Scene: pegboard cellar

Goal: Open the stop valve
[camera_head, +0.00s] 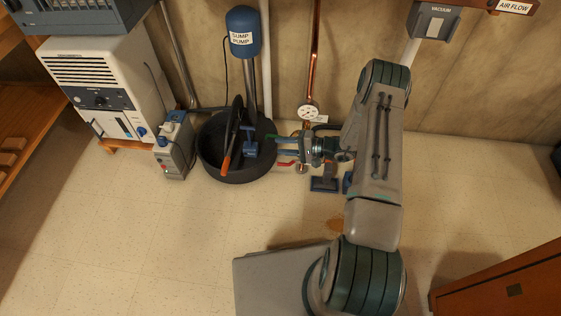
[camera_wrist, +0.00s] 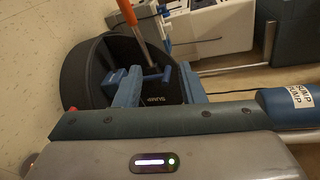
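A red lever (camera_head: 286,163), which looks like the stop valve's handle, points left at the foot of the copper pipe (camera_head: 314,60). The valve body is mostly hidden behind my gripper, so I cannot tell its setting. My gripper (camera_head: 279,145) points left, just above the lever in the picture. In the wrist view my gripper (camera_wrist: 160,78) shows its two blue fingers apart with nothing clearly held. I cannot tell whether a finger touches the lever. A small red tip (camera_wrist: 72,109) shows at the edge of my gripper there.
A black sump basin (camera_head: 240,172) with an orange-handled tool (camera_head: 228,155) stands left of my gripper, under the blue sump pump (camera_head: 243,30). A round gauge (camera_head: 308,111) sits on the copper pipe. A white machine (camera_head: 105,85) stands left.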

